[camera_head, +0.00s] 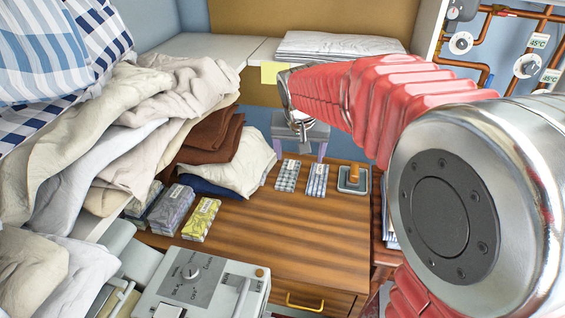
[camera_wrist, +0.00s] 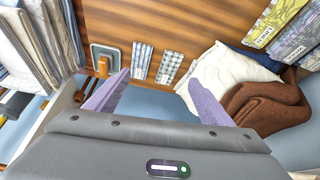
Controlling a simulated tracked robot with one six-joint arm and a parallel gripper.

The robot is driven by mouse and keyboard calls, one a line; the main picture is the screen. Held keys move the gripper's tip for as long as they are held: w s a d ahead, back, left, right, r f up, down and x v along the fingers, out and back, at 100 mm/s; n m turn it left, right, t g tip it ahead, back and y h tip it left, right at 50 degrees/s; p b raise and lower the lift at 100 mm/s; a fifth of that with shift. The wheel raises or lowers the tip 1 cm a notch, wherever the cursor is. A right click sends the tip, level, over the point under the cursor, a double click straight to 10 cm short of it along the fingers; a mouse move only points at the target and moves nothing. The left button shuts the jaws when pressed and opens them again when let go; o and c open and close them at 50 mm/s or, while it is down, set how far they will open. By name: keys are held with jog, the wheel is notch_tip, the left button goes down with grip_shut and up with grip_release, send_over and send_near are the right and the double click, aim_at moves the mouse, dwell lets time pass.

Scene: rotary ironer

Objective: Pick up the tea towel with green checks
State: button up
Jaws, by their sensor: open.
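A small folded towel with grey-green looking checks (camera_head: 288,175) lies flat on the wooden top, left of a blue-striped folded towel (camera_head: 316,180). In the wrist view the checked towel (camera_wrist: 170,67) is right of the striped one (camera_wrist: 142,62). The green is faint, so its exact colour is hard to tell. My gripper (camera_head: 300,152) is open and empty, just behind and above the two towels in the head view. In the wrist view its lilac fingers (camera_wrist: 157,80) are spread apart, with both towels beyond them and apart from them.
A wooden-handled block on a grey pad (camera_head: 353,178) lies right of the towels. A cream cloth pile (camera_head: 245,165) is close on their left, beside brown cloths (camera_head: 215,138). Patterned folded bundles, one yellow (camera_head: 201,219), lie front left. The wooden top (camera_head: 285,235) is clear in front.

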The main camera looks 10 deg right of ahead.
jog(key=w+a+f+m, duration=0.1)
jog(key=w+a+f, duration=0.1)
jog(key=w+f, duration=0.8)
jog(key=shift+w+h, duration=0.3)
jog(key=shift+w, duration=0.95)
jog(key=shift+f+g, duration=0.15)
jog(key=shift+g, duration=0.15)
send_over(288, 176)
jog(key=s+a, duration=0.1)
jog(key=s, duration=0.1)
jog(key=shift+s+a+f, duration=0.1)
jog(key=shift+f, duration=1.9)
jog(key=shift+s+a+f, duration=0.1)
jog(key=shift+f, duration=1.85)
jog(key=shift+x, duration=2.6)
jog(key=c, duration=1.2)
